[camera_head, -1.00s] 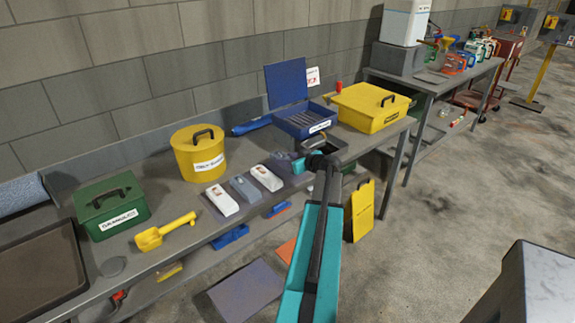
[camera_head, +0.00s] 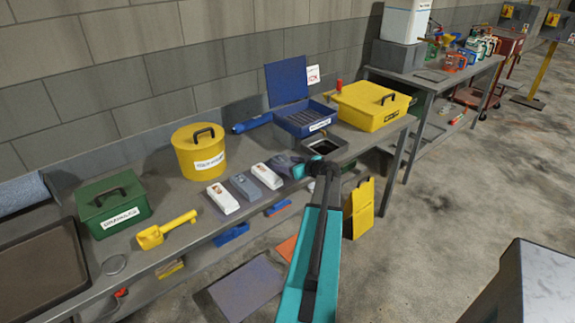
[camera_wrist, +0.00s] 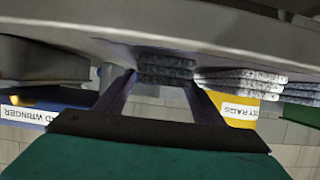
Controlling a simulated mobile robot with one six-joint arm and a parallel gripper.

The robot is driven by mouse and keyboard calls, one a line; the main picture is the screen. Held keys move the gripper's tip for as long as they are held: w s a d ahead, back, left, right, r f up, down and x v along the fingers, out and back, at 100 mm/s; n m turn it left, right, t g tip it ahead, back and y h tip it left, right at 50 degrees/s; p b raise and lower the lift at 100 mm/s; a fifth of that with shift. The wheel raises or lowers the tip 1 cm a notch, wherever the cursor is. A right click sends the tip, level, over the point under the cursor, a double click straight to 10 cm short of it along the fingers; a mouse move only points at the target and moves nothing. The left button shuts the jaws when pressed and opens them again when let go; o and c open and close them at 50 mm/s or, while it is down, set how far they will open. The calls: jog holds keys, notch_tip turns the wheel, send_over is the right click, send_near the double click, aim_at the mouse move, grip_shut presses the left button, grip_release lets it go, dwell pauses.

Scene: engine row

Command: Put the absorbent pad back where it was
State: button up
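A row of flat pad stacks lies at the front of the bench: a white one (camera_head: 222,198), a grey one (camera_head: 244,187), another white one (camera_head: 267,176) and a dark grey one (camera_head: 281,164) at the right end. My gripper (camera_head: 308,168) is beside the dark stack. In the wrist view, which is upside down, dark grey layered pads (camera_wrist: 166,70) show between the fingertips (camera_wrist: 161,82), which are apart. I cannot tell whether the fingers press on a pad.
A yellow can (camera_head: 199,152), a blue open case (camera_head: 305,119) and a yellow box (camera_head: 371,105) stand at the bench's back. A green box (camera_head: 112,205), a yellow scoop (camera_head: 165,230) and a brown tray (camera_head: 40,270) are left. A yellow floor sign (camera_head: 359,208) stands near my arm.

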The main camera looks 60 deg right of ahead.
jog(key=shift+s+r, duration=0.1)
jog(key=shift+r, duration=0.05)
dwell(0.3)
jog(key=b+v, duration=0.2)
jog(key=v, duration=0.9)
jog(key=shift+s+a+r+b, duration=0.15)
jog(key=shift+s+a+b, duration=0.15)
jog(key=shift+b, duration=0.1)
jog(key=shift+s, duration=0.1)
dwell(0.4)
